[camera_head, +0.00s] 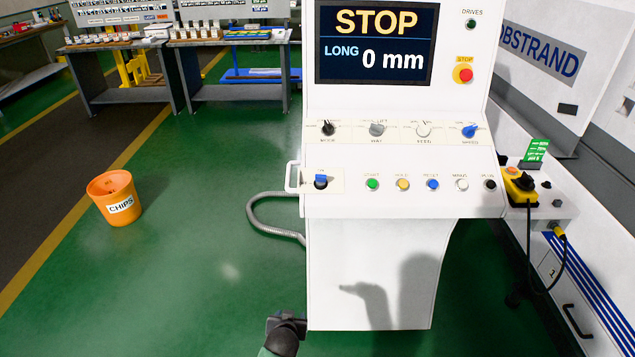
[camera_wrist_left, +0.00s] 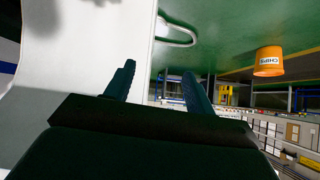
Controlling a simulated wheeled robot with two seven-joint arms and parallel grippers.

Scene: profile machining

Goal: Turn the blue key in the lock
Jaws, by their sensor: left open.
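The blue key (camera_head: 321,178) sits in its lock at the left end of the white console's (camera_head: 380,262) sloping panel. My left gripper (camera_head: 288,322) shows at the bottom of the head view, well below the key and beside the console's lower left edge. In the left wrist view the two fingers of my left gripper (camera_wrist_left: 160,85) are apart with nothing between them. The console's white side fills the left of that view. The key does not show in the left wrist view. My right gripper is not in view.
A row of push buttons (camera_head: 372,183) lies right of the key, with rotary knobs (camera_head: 376,129) above. A white handle (camera_head: 291,176) and grey hose (camera_head: 262,222) are at the console's left. An orange chips bucket (camera_head: 116,198) stands on the open green floor.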

